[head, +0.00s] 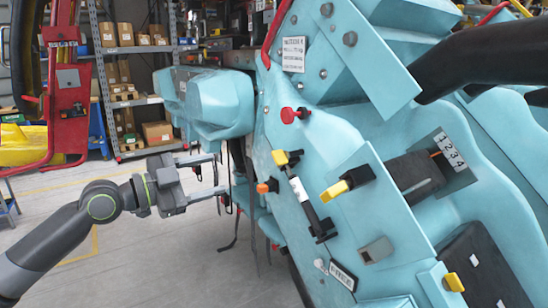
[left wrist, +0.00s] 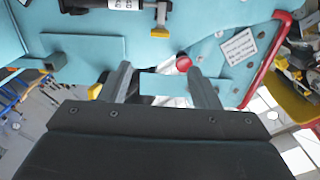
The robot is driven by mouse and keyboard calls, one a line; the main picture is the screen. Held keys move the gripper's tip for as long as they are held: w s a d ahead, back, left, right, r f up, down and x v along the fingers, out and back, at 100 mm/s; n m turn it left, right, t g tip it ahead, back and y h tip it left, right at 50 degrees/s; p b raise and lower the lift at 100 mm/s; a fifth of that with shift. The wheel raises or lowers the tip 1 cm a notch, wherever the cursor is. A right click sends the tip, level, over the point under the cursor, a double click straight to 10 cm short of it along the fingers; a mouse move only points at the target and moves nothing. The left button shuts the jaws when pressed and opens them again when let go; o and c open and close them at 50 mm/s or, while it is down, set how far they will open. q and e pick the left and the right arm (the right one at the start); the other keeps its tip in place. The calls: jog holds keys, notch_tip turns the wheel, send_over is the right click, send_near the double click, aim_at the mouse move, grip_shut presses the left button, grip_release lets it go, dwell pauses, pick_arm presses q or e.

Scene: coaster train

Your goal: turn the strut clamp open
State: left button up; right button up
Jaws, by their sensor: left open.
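The teal train body (head: 345,120) fills the right of the head view. On it sits a slim black strut with a white label (head: 299,188). Near its upper end is a yellow-and-black handle (head: 281,158), and an orange-tipped knob (head: 266,187) lies to the left. I cannot tell for certain which part is the strut clamp. My left gripper (head: 222,174) is open and empty, left of these parts and apart from them. In the left wrist view its two fingers (left wrist: 163,88) stand apart, with a red knob (left wrist: 183,63) beyond and between them. My right gripper is not in view.
Dark cables (head: 234,225) hang below the body. Shelves with boxes (head: 130,75) and a red frame (head: 66,110) stand behind.

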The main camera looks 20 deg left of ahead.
aim_at(274, 159)
pick_arm(q)
jog(key=p+x, duration=0.4)
jog(key=x, duration=1.1)
jog(key=shift+r+p, duration=0.1)
jog(key=shift+p, duration=0.25)
jog(key=shift+w+d, duration=0.4)
jog(key=shift+c, duration=0.2)
jog(key=c, duration=0.9)
